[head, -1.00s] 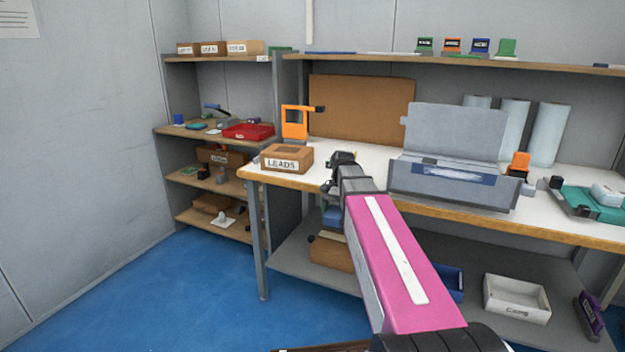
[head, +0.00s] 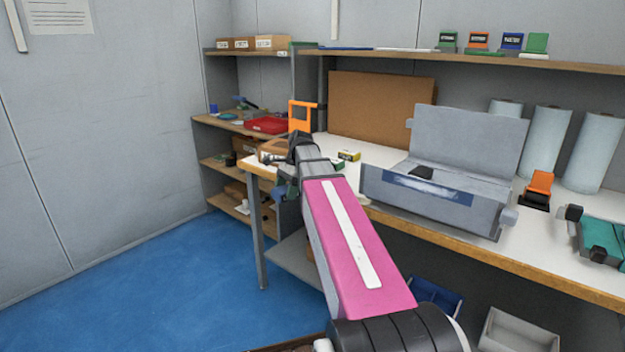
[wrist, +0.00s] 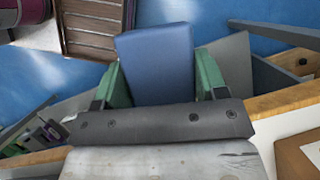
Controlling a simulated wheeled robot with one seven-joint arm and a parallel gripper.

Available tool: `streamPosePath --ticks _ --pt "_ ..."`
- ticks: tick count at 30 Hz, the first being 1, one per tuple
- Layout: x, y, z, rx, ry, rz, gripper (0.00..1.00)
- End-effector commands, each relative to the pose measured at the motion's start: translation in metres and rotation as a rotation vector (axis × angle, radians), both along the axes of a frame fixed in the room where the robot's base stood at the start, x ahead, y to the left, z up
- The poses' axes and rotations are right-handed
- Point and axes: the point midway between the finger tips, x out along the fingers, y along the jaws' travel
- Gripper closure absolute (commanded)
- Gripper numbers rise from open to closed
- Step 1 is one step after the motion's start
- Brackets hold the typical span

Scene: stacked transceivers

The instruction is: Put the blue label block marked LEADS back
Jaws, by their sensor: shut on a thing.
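In the wrist view, my gripper (wrist: 157,78) is shut on a blue block (wrist: 155,60), held between its green fingers. No marking shows on the block's visible face. In the head view, a small blue part of the block (head: 279,194) shows beyond my arm, by the worktable's left front edge. My gripper is mostly hidden there behind my own arm.
A cardboard box (head: 271,148) on the worktable's left end is partly covered by my arm. A grey open case (head: 435,190) takes the table's middle. A shelf unit (head: 210,122) stands at the back left. Blue floor (head: 150,285) is clear at left.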

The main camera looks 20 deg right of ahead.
Motion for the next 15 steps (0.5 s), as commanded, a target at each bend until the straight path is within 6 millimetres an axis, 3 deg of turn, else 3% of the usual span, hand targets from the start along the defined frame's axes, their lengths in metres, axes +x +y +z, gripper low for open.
streamPosePath --ticks 15 --pt "0.064 -0.02 0.085 -0.001 -0.002 -1.011 0.6"
